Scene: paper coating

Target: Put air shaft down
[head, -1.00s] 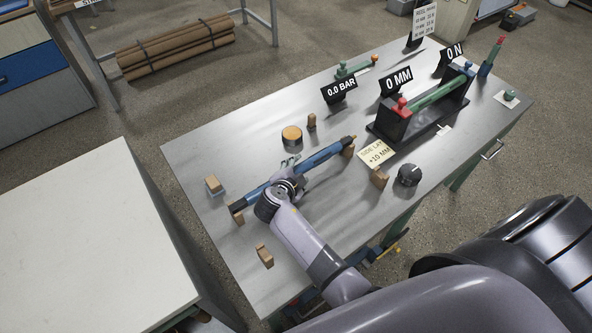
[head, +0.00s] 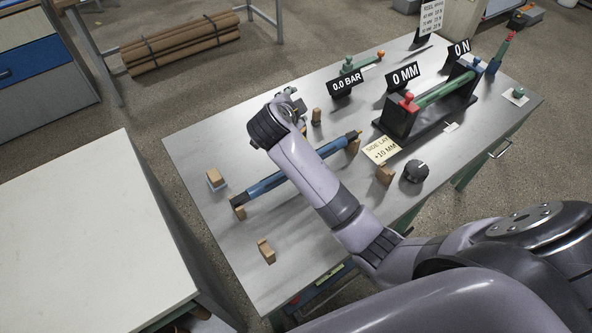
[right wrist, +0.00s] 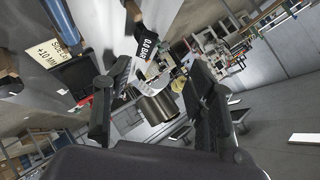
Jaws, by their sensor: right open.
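The air shaft (head: 272,183), a blue rod with dark and brass-coloured ends, lies diagonally on the metal table (head: 300,240). A blue rod also shows at the top left of the right wrist view (right wrist: 60,18). My right gripper (head: 288,100) is raised beyond the shaft in the head view, apart from it. In the right wrist view its two fingers (right wrist: 158,95) are wide apart, with a dark cylinder (right wrist: 155,108) visible between them, not gripped. My left gripper is out of view.
Several wooden blocks (head: 266,250) stand around the shaft. A black knob (head: 416,171), a note card (head: 381,150) and a black stand with a green roller (head: 440,92) are to the right. A white-topped cabinet (head: 90,230) stands at left.

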